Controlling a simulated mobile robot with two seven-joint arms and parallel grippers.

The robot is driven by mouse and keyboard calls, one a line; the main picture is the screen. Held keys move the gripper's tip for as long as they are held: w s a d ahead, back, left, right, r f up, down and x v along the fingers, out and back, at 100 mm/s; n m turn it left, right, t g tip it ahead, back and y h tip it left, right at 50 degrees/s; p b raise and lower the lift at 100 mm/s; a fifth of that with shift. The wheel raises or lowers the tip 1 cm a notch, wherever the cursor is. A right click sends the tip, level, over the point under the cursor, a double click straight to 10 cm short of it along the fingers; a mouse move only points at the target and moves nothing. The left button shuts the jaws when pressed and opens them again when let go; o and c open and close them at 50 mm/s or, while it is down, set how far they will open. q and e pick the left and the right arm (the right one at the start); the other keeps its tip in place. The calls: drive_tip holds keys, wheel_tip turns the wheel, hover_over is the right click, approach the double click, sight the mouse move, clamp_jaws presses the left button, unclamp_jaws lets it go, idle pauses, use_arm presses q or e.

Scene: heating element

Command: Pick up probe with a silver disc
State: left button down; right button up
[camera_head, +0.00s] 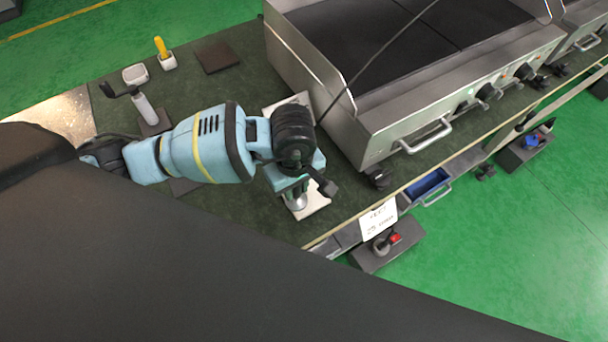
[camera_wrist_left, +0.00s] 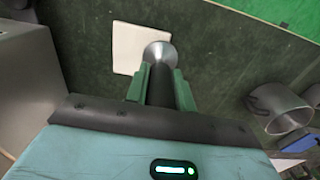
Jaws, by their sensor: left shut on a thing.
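The probe shows in the left wrist view as a dark handle with a round silver disc (camera_wrist_left: 160,52) at its far end. My left gripper (camera_wrist_left: 160,88) is shut on the handle, with one green finger on each side. In the head view, my left gripper (camera_head: 294,186) is over the worktop beside the grill, and the silver end (camera_head: 298,203) shows just below it. A pale square plate (camera_wrist_left: 126,47) lies beyond the disc; I cannot tell whether the disc touches it. My right gripper is not in view.
A large steel grill (camera_head: 400,80) stands just right of my left gripper. A yellow-handled tool in a holder (camera_head: 167,62) and a white-handled tool (camera_head: 146,110) stand at the left. A white label (camera_head: 379,218) hangs at the front edge of the dark green worktop (camera_head: 240,215).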

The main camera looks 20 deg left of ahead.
use_arm(q)
drive_tip(key=s+a+r, duration=0.1)
drive_tip(key=s, duration=1)
drive_tip(key=shift+s+a, duration=0.2)
drive_tip(key=shift+s, duration=0.2)
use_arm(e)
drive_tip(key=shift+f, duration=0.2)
use_arm(q)
drive_tip(key=shift+r, duration=0.1)
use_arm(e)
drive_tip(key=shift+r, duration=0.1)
